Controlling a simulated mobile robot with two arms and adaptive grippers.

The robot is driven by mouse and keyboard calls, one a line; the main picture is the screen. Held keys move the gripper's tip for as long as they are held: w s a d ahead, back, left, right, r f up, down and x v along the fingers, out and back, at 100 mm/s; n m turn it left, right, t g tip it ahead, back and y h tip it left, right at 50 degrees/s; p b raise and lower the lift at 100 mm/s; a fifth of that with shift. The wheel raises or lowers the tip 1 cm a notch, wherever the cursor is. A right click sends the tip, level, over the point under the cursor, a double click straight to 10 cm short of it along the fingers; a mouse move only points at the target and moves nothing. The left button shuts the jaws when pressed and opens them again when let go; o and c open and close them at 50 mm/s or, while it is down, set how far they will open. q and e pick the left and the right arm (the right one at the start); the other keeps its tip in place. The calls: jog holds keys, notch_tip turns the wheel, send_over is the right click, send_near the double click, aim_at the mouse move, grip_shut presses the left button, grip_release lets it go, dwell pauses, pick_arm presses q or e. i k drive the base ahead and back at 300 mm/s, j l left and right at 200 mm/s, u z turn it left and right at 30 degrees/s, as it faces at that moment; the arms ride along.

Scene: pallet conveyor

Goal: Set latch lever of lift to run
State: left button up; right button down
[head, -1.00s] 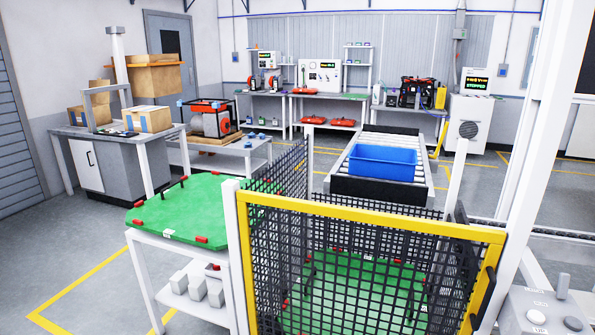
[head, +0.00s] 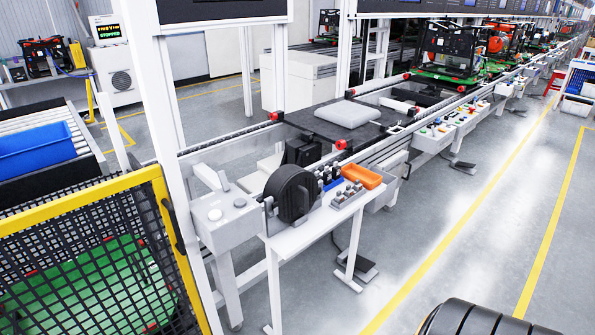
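A light grey control box (head: 228,230) stands at the foot of the white lift post (head: 165,90), just right of the yellow-framed mesh gate. Two round buttons (head: 215,214) sit on its top. A pale grey lever-like piece (head: 211,178) rises tilted at the back of the box and looks like the latch lever. Its labels and exact setting are too small to read. Neither of my grippers is in view, and nothing is touching the box or lever.
A black reel (head: 291,193), grey fittings and an orange bin (head: 362,176) stand on a white side table (head: 305,238) right of the box. The mesh gate (head: 90,250) blocks the left. A foot pedal (head: 355,264) lies on the floor. Open floor (head: 450,235) lies to the right.

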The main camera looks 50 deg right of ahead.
aim_at(222, 177)
jog(key=z, duration=1)
jog(key=u, duration=0.7)
jog(key=l+u, duration=1.25)
jog(key=l, duration=0.15)
jog(key=k+l+u, duration=0.15)
jog(key=l+u, duration=0.25)
jog(key=k+l, duration=0.15)
jog(key=l, duration=0.25)
jog(key=k+l+u, duration=0.1)
jog(key=l, duration=0.3)
jog(key=k+l, duration=0.2)
jog(key=l, duration=0.2)
jog(key=k+l+u, duration=0.1)
jog(key=l, duration=0.3)
jog(key=k+l, duration=0.45)
jog(key=l, duration=0.3)
jog(key=i+u, duration=0.05)
